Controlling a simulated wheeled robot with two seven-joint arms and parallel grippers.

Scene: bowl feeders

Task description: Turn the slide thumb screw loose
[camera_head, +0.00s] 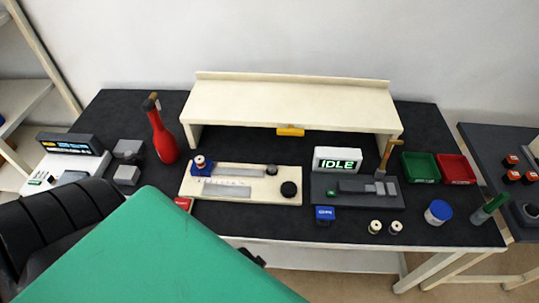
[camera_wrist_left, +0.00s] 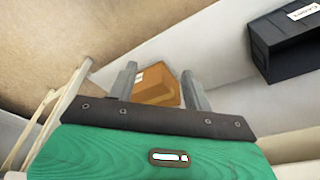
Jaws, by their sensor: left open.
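A cream fixture board (camera_head: 255,197) lies on the dark bench, with metal slide strips (camera_head: 227,190) on it. A large black round knob (camera_head: 289,189) sits at its right end, and a smaller dark knob (camera_head: 272,170) sits near its back edge. I cannot tell which one is the slide thumb screw. My left gripper (camera_wrist_left: 159,68) is open and empty in the left wrist view, pointing away from the bench parts. Its green body fills the lower left of the head view, in front of the bench; its fingers are not clear there. My right gripper is not in view.
A cream shelf (camera_head: 290,88) spans the back of the bench. A red bottle (camera_head: 162,140) stands left of the board; a grey fixture (camera_head: 330,196) and IDLE display (camera_head: 338,160) are right. A cardboard box (camera_wrist_left: 157,84) and black bin (camera_wrist_left: 290,42) show beyond the left fingers.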

